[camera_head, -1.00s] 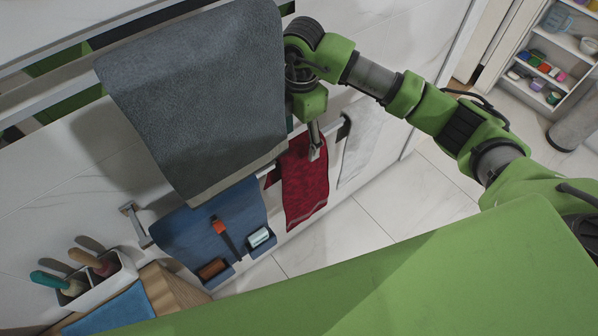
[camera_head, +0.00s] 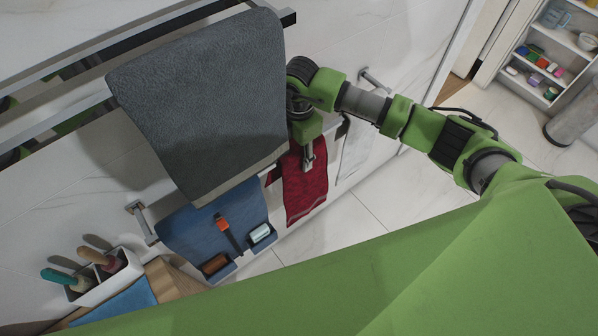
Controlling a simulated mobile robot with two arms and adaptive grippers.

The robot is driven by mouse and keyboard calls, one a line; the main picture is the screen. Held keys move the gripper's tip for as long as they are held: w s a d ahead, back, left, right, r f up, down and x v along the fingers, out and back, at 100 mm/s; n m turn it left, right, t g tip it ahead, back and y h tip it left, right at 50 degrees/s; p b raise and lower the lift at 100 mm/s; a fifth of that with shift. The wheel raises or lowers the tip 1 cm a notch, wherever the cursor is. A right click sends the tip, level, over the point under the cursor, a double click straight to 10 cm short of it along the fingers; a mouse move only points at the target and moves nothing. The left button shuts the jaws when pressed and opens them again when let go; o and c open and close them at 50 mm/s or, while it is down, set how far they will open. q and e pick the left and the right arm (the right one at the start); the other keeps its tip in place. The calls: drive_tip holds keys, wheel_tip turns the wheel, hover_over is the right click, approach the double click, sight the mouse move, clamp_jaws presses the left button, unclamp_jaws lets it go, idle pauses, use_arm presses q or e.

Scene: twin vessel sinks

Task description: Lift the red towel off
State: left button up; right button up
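The red towel (camera_head: 306,190) hangs low on the wall side, right of the large grey towel. My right gripper (camera_head: 308,160) points down at the top part of the red towel and overlaps it in the head view. Its arm comes in from the right. Only a small metal finger part shows, so I cannot tell whether it is open or shut, or whether it touches the cloth. The towel's top edge is partly hidden behind the gripper. My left gripper is not in view.
The grey towel (camera_head: 205,105) hangs close beside my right wrist. A white holder with brushes (camera_head: 112,280) is at lower left. The tiled floor (camera_head: 345,225) is clear.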

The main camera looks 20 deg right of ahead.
clamp_jaws()
drive_tip(key=shift+r, duration=0.15)
